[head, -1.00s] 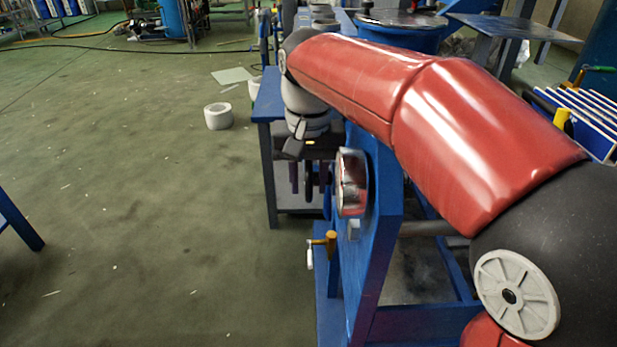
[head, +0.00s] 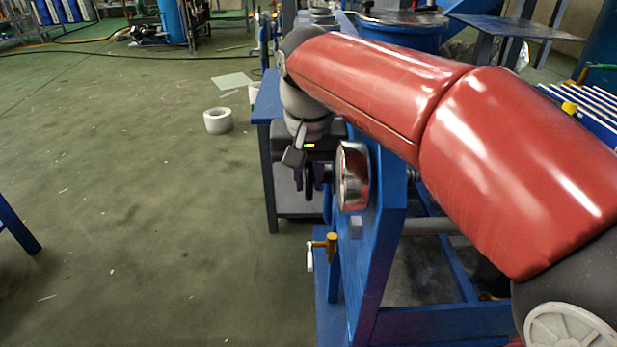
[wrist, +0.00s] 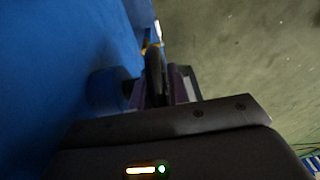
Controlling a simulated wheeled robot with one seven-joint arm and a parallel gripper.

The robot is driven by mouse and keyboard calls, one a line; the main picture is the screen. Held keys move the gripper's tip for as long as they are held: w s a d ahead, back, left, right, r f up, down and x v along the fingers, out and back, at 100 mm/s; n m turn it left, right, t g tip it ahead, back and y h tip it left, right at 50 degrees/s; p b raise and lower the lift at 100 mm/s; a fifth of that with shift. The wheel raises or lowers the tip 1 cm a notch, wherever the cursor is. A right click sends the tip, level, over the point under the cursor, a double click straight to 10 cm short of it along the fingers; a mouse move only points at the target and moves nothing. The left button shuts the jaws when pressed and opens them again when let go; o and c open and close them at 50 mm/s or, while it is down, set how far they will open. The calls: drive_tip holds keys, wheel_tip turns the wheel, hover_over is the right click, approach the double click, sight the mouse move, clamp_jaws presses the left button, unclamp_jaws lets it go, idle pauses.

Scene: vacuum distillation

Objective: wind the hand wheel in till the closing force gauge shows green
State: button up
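The hand wheel shows in the wrist view as a dark upright rim (wrist: 155,72), seen edge-on in front of the blue frame. My gripper (wrist: 158,92) has its purple fingers close on both sides of this rim, and they look shut on it. In the head view my gripper (head: 311,180) hangs fingers down at the left of the blue stand, partly hidden. A round silver-rimmed gauge (head: 353,177) stands just right of it, seen nearly edge-on. I cannot read its face or any colour on it.
The blue stand (head: 372,255) is close beside my gripper. A small crank with a yellow block and white handle (head: 331,241) sticks out below the gauge. A blue table (head: 266,105) stands behind. The floor to the left is open, with a white roll (head: 217,121) on it.

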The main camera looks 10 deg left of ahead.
drive_tip(key=o, duration=0.3)
drive_tip(key=shift+r, duration=0.1)
drive_tip(key=r, duration=0.2)
drive_tip(key=r+p, duration=0.1)
drive_tip(key=r, duration=0.2)
drive_tip(key=s+r, duration=0.1)
drive_tip(key=r, duration=0.1)
drive_tip(key=shift+d+r+p, duration=0.15)
drive_tip(key=shift+r+p, duration=0.15)
drive_tip(key=shift+p, duration=0.05)
